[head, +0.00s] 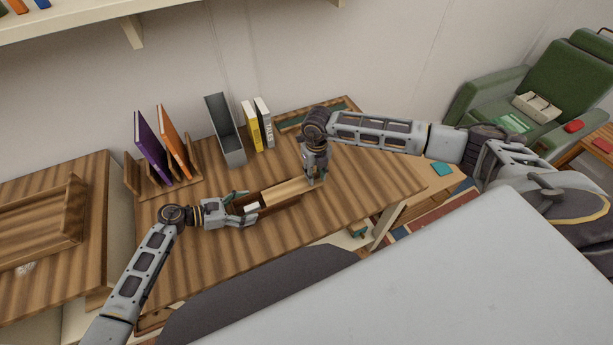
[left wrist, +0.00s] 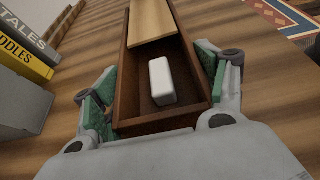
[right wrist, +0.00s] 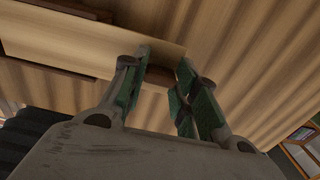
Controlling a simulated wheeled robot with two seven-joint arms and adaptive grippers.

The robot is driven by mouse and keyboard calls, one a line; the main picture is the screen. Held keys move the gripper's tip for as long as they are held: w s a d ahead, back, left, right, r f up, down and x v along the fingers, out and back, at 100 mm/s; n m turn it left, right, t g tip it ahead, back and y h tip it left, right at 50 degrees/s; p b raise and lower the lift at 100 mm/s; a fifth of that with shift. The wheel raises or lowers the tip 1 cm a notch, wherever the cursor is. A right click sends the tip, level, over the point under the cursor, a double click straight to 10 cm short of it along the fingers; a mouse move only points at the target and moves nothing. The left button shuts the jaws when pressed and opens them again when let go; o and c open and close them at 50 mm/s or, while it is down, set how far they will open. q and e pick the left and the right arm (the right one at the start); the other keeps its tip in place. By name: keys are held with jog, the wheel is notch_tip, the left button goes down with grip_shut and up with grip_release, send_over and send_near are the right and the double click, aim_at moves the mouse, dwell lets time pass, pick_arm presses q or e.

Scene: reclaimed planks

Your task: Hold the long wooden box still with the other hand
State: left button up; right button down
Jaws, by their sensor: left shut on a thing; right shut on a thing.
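The long wooden box (head: 281,206) lies on the desk, dark brown with a pale sliding lid (head: 287,190). The lid is partly slid toward the right, so the near end is open. A white block (left wrist: 161,80) lies inside the open part; it also shows in the head view (head: 252,208). My left gripper (head: 250,204) is shut across the open end of the box, its green pads on both side walls in the left wrist view (left wrist: 155,90). My right gripper (head: 317,180) points down, shut on the lid's far end; the lid runs between its fingers in the right wrist view (right wrist: 163,60).
The desk (head: 370,195) is clear at front and right. Behind stand a rack with purple (head: 149,147) and orange (head: 173,141) books, a grey file holder (head: 226,130), yellow (head: 252,125) and grey (head: 264,122) books, and a green-lined tray (head: 290,122).

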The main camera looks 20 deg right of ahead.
pick_arm(q)
jog(key=shift+s+f, duration=0.2)
jog(key=shift+f, duration=0.1)
pick_arm(e)
jog(key=shift+d, duration=0.15)
jog(key=c, duration=1.1)
grip_release()
jog(key=shift+r, duration=6.05)
pick_arm(q)
jog(key=o, duration=0.9)
jog(key=shift+c, duration=0.2)
jog(key=o, duration=0.4)
jog(key=shift+w+r, duration=0.1)
jog(key=shift+w, duration=0.05)
jog(key=shift+o, duration=0.2)
jog(key=shift+r, duration=0.1)
pick_arm(e)
jog(key=shift+f, duration=0.1)
